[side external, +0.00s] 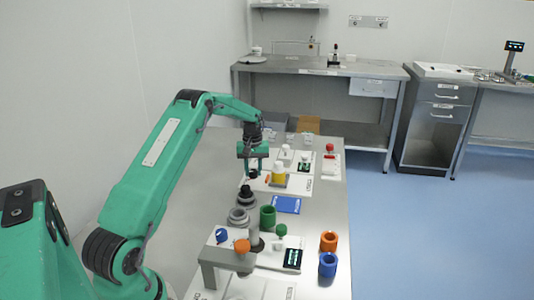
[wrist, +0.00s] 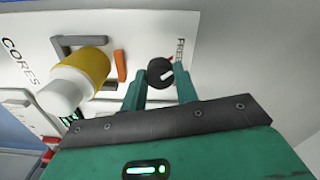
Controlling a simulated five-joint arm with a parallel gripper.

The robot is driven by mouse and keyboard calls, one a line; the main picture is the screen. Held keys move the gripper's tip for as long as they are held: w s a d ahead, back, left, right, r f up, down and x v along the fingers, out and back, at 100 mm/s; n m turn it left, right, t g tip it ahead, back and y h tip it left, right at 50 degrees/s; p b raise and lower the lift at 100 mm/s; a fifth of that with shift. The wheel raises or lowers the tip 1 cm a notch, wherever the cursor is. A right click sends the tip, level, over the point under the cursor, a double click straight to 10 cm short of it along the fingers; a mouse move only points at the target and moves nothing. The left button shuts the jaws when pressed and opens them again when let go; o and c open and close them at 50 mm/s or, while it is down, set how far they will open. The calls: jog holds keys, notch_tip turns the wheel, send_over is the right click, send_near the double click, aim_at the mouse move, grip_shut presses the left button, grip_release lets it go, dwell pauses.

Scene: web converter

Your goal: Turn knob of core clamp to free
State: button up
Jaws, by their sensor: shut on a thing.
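The black round knob (wrist: 159,70) of the core clamp shows in the wrist view, on a white panel beside the printed word FREE. A short white mark on the knob points to the right and slightly up in the picture. My gripper (wrist: 162,80) is shut on the knob, one teal finger on each side. In the side view my gripper (side external: 251,175) reaches down at the panel's left part and hides the knob.
A grey bracket (wrist: 68,48) sits beside the yellow cylinder. In the side view, a green ring (side external: 267,217), a blue plate (side external: 286,204) and orange (side external: 329,241) and blue (side external: 328,265) cups stand nearer on the bench. A red-topped item (side external: 330,150) stands behind to the right.

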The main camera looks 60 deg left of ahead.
aim_at(253, 171)
jog(key=shift+r, duration=0.1)
dwell(0.3)
jog(key=o, duration=1)
jog(key=shift+r, duration=3.8)
jog(key=shift+r, duration=0.1)
